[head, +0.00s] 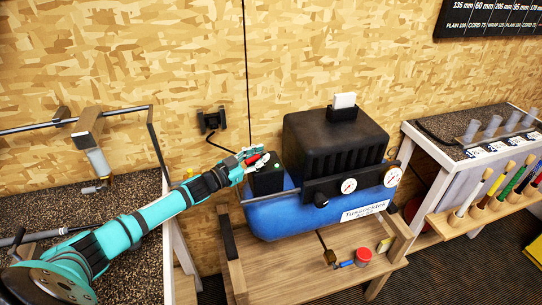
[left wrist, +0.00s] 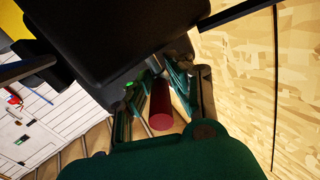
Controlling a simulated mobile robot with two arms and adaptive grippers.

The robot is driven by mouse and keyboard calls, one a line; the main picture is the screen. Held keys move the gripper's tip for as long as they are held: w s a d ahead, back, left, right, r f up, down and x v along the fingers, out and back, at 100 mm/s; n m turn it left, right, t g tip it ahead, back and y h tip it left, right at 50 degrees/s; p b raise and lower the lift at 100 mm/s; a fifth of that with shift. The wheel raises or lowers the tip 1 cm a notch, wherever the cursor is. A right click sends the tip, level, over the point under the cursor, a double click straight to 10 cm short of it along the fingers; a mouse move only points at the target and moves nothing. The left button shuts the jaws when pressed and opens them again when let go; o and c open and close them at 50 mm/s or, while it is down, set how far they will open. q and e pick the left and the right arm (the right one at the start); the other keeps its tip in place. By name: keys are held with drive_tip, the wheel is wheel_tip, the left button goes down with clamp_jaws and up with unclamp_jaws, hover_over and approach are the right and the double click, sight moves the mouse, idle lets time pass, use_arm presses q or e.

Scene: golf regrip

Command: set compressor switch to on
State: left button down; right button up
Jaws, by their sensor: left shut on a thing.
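The compressor has a blue tank (head: 285,216) and a black ribbed cover (head: 335,140). A black switch box (head: 266,181) sits at the tank's left end, with a red switch lever (head: 253,160) at its top. My left gripper (head: 250,157) is at the box, shut on the lever. In the left wrist view the lever shows as a dark red cylinder (left wrist: 161,106) between the two fingers of the left gripper (left wrist: 158,92). A small green spot (left wrist: 130,84) shows beside the fingers. The lever's exact setting is hard to tell. My right gripper is out of view.
A wall socket (head: 211,121) with a black cable is behind my left gripper. A workbench with a clamp (head: 88,125) is at left; a tool rack (head: 490,205) is at right.

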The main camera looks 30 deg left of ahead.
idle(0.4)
use_arm(q)
drive_tip(key=c, duration=1.3)
unclamp_jaws()
drive_tip(key=shift+w, duration=0.1)
drive_tip(key=shift+o, duration=0.2)
drive_tip(key=v, duration=1.2)
drive_tip(key=shift+h, duration=0.3)
drive_tip(key=shift+a, duration=0.15)
